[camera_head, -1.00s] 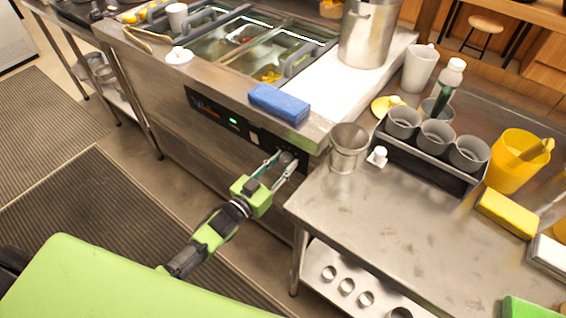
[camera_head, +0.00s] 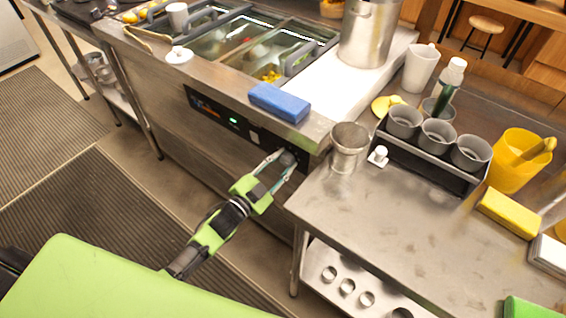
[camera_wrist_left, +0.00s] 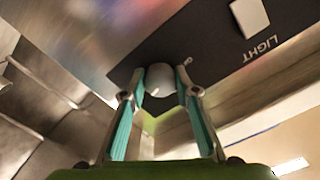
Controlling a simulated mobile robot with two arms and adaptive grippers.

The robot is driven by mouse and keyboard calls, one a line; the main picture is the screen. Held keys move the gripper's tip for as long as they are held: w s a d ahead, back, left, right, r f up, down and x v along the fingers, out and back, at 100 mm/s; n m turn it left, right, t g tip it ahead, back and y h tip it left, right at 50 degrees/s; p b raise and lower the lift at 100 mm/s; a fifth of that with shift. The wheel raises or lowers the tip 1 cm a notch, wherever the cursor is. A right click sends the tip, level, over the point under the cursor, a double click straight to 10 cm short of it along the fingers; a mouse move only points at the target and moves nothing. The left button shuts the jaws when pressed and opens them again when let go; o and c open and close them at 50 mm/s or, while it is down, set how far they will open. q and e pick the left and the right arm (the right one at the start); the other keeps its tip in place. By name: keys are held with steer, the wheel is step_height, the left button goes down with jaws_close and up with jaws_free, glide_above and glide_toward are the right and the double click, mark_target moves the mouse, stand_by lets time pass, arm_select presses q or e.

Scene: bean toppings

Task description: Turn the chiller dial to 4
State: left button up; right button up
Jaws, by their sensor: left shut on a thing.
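The chiller dial (camera_head: 287,159) is a small dark round knob at the right end of the black control panel (camera_head: 225,116) on the chiller's front. In the left wrist view the dial (camera_wrist_left: 160,78) shows pale and round, with a light mark on it, between the fingertips. My left gripper (camera_head: 280,162) is shut on the dial, with a finger on each side; it also shows in the left wrist view (camera_wrist_left: 161,90). The dial's numbers cannot be read. My right gripper is not in view.
A white switch marked LIGHT (camera_wrist_left: 250,17) sits on the panel beside the dial. A blue sponge (camera_head: 279,103) lies on the counter edge above. A steel side table (camera_head: 390,215) with a metal cup (camera_head: 349,148) stands close to the right of my left gripper.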

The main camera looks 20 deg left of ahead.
arm_select(q)
steer(key=shift+m, duration=0.7)
steer(key=o, duration=1.1)
steer(key=v, duration=1.2)
